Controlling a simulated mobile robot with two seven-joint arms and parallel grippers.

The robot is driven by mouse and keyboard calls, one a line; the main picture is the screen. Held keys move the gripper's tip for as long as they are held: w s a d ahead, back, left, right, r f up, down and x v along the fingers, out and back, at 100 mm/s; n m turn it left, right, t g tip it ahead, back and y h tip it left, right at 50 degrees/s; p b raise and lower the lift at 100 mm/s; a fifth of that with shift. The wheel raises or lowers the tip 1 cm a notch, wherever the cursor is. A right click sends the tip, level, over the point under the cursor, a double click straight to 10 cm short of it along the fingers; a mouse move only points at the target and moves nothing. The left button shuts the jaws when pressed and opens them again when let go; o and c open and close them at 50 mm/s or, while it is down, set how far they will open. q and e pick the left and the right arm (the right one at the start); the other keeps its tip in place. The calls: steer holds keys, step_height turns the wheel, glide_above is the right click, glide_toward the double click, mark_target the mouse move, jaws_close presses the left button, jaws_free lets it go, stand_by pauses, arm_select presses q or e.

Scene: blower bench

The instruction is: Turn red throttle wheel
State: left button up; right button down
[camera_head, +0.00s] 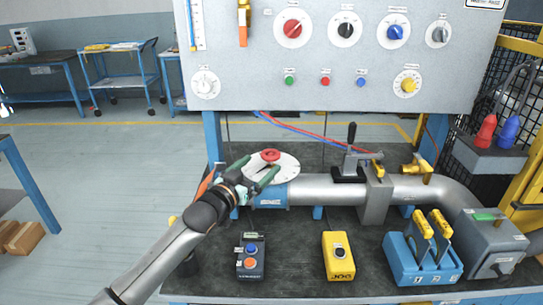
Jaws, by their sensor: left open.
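The red throttle wheel (270,155) is a small red handwheel over a pale round plate (288,165) at the left end of the grey pipe. My left gripper (262,167) reaches in from the lower left. Its two green-tipped fingers are spread apart, just in front of the wheel, one to its left and one below it. Nothing shows between the fingers, and I cannot tell whether either finger touches the wheel. My gripper hides part of the plate. My right gripper is not in view.
A panel (330,80) with coloured knobs and buttons stands behind the bench. The grey pipe (325,188) runs right, past a black-handled clamp (350,150). A dark handheld box (251,257), a yellow box (338,257) and a blue holder (425,265) stand in front. Bare mat lies between them.

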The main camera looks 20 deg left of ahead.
mark_target(272, 152)
arm_select(q)
steer(key=x, duration=0.5)
steer(key=shift+x, duration=0.9)
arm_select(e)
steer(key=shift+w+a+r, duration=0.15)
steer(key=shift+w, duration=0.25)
arm_select(q)
steer(key=c, duration=1.4)
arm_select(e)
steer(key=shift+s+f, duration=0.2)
arm_select(q)
steer(key=shift+d+y, duration=0.1)
steer(key=shift+y, duration=0.2)
steer(key=shift+n+y, duration=0.7)
steer(key=shift+y, duration=0.1)
steer(key=shift+t+y, duration=0.3)
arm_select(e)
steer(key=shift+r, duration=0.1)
